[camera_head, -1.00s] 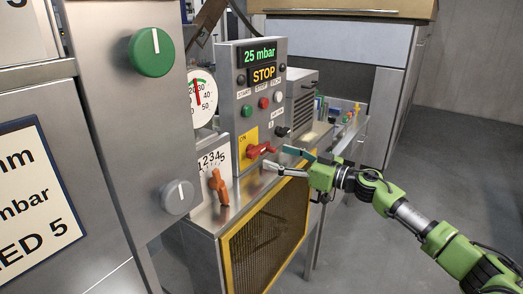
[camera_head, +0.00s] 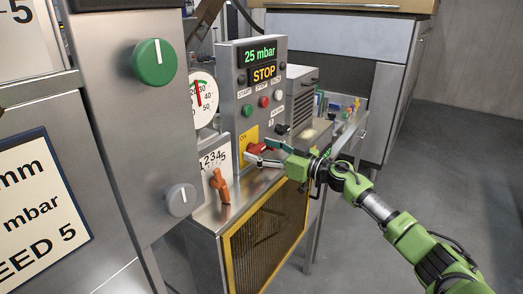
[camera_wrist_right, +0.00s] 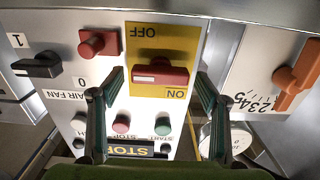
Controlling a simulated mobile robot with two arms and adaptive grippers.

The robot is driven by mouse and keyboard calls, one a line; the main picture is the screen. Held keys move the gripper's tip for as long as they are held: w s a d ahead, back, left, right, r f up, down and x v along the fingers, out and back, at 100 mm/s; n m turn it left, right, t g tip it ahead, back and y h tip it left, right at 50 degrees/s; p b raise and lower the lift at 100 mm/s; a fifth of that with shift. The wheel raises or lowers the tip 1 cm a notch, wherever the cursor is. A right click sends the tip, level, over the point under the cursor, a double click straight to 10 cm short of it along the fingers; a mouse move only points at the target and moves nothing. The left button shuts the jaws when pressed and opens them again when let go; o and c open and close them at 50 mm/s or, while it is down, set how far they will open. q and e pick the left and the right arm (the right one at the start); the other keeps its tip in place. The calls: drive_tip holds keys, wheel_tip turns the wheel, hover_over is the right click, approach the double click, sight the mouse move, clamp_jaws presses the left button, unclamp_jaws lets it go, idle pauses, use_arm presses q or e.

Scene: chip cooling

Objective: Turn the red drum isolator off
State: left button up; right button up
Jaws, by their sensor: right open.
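The red drum isolator handle (camera_head: 259,149) is on a yellow plate (camera_head: 247,138) low on the grey control panel. In the right wrist view the handle (camera_wrist_right: 160,74) lies crosswise on the yellow plate (camera_wrist_right: 150,44), whose OFF and ON labels appear upside down. My right gripper (camera_head: 263,152) is open at the handle and partly covers it in the head view. In the right wrist view its two fingers (camera_wrist_right: 158,88) stand on either side of the handle, apart from it. I cannot tell the remaining depth. My left gripper is not in view.
The panel display (camera_head: 260,56) reads 25 mbar, with STOP below. An orange lever (camera_head: 220,187) on a numbered dial is left of the isolator. In the wrist view a red knob (camera_wrist_right: 98,44) and a black switch (camera_wrist_right: 38,66) are nearby. A yellow-framed grille (camera_head: 268,228) lies below.

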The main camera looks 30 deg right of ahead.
drive_tip(key=c, duration=1.1)
drive_tip(key=shift+n, duration=0.3)
drive_tip(key=n, duration=0.2)
drive_tip(key=shift+n, duration=0.3)
drive_tip(key=n, duration=0.3)
drive_tip(key=shift+a+f+n, duration=0.1)
drive_tip(key=shift+n, duration=0.3)
drive_tip(key=n+b, duration=0.1)
drive_tip(key=n, duration=0.3)
drive_tip(key=shift+a+f+b, duration=0.1)
drive_tip(key=shift+f+b, duration=0.05)
drive_tip(key=shift+b, duration=0.2)
drive_tip(key=n+b, duration=0.1)
drive_tip(key=n, duration=0.3)
drive_tip(key=shift+b, duration=0.4)
drive_tip(key=shift+s+n+b, duration=0.1)
drive_tip(key=shift+n+b, duration=0.6)
drive_tip(key=shift+n, duration=0.8)
